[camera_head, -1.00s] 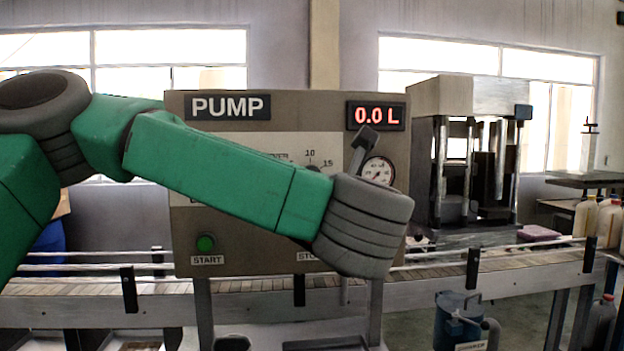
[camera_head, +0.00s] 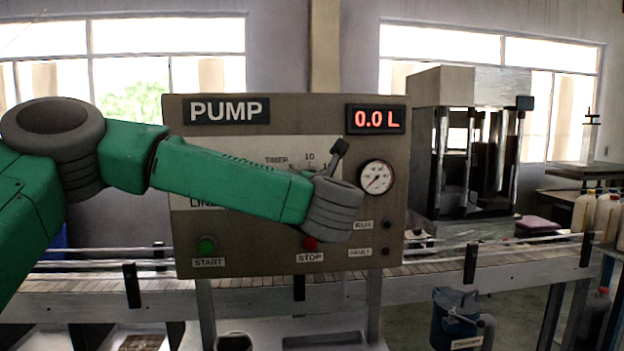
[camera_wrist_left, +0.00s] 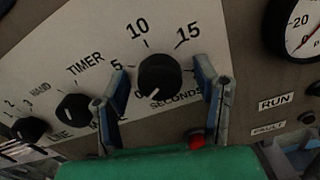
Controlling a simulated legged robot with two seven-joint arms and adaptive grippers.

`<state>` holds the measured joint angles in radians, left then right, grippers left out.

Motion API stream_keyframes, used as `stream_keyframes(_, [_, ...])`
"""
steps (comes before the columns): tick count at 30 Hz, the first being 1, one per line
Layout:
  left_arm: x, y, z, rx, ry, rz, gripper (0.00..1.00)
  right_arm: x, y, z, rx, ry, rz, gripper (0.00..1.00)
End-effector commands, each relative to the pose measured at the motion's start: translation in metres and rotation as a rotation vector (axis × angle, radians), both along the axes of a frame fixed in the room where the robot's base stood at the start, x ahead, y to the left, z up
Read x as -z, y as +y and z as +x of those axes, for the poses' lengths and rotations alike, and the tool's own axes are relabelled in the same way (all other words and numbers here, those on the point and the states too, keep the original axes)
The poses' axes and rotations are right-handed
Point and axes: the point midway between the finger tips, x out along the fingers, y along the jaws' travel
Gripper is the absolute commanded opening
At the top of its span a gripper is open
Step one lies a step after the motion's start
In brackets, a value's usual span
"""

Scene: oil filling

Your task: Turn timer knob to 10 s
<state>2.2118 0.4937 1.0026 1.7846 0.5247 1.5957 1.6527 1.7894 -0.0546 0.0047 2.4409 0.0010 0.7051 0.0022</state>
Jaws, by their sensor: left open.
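The timer knob (camera_wrist_left: 160,76) is a round black dial on the pump panel (camera_head: 385,235), with a printed scale reading 0, 5, 10, 15 and SECONDS. A small pale mark shows at its lower left near the 0, but I cannot be sure it is the pointer. In the left wrist view my left gripper (camera_wrist_left: 163,80) is open, with one finger on each side of the knob; contact is not clear. My right gripper is not in view.
Two other black knobs, a TIMER selector (camera_wrist_left: 72,107) and a LINE knob (camera_wrist_left: 29,129), sit left of the fingers. The red STOP button (camera_head: 310,243) is below my wrist, the green START button (camera_head: 206,244) at lower left. A gauge (camera_head: 377,177) is to the right.

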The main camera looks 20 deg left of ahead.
Motion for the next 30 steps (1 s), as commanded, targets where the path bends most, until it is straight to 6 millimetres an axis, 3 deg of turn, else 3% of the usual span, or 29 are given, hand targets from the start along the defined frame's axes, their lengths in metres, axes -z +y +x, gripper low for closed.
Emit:
stream_keyframes(5, [0.0005, 0.0001, 0.0002, 0.000, 0.000, 0.000, 0.53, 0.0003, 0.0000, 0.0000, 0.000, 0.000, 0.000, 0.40])
stream_keyframes(9, [0.0004, 0.0000, 0.0001, 0.000, 0.000, 0.000, 0.06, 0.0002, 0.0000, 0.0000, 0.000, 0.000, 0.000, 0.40])
stream_keyframes(20, [0.0007, -0.0006, 0.0001, 0.001, 0.017, 0.029, 0.06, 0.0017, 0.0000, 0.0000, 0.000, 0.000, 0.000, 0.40])
stream_keyframes(30, [0.0010, -0.0010, 0.0001, 0.002, 0.126, 0.209, 0.06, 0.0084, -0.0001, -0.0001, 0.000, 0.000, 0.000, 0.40])
